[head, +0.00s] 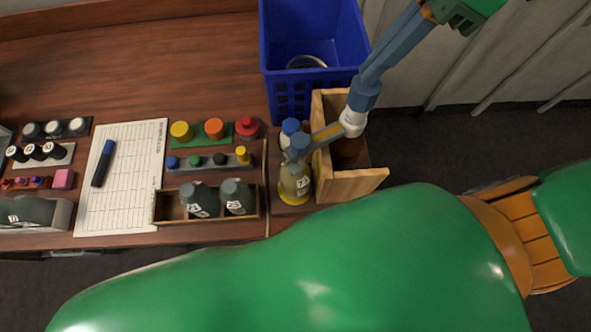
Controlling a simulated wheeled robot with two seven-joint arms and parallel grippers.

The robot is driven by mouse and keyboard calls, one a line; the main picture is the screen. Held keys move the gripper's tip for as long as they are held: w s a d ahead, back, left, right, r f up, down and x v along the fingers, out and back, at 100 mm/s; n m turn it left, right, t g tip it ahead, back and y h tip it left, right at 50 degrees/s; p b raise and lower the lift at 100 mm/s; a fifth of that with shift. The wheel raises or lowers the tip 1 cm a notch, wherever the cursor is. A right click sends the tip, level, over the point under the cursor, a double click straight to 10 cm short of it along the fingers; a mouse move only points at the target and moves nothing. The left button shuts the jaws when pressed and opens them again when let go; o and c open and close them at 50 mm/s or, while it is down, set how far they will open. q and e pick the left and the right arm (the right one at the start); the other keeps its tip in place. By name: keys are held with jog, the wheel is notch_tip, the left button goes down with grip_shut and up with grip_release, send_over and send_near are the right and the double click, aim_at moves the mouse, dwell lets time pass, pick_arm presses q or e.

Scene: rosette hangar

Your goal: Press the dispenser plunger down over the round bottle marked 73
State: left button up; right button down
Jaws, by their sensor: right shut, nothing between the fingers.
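A blue-capped bottle (290,127) stands just behind. My left gripper is not in view.
A wooden box (352,186) stands close right of the yellow bottle, with a blue crate (312,90) behind. Two dark labelled bottles (200,199) stand in a wooden tray (206,218) to the left. A paper sheet with a marker (103,163) lies farther left.

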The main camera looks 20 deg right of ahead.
jog(key=shift+r+p, duration=1.95)
jog(key=shift+r, duration=0.55)
jog(key=shift+f, duration=0.1)
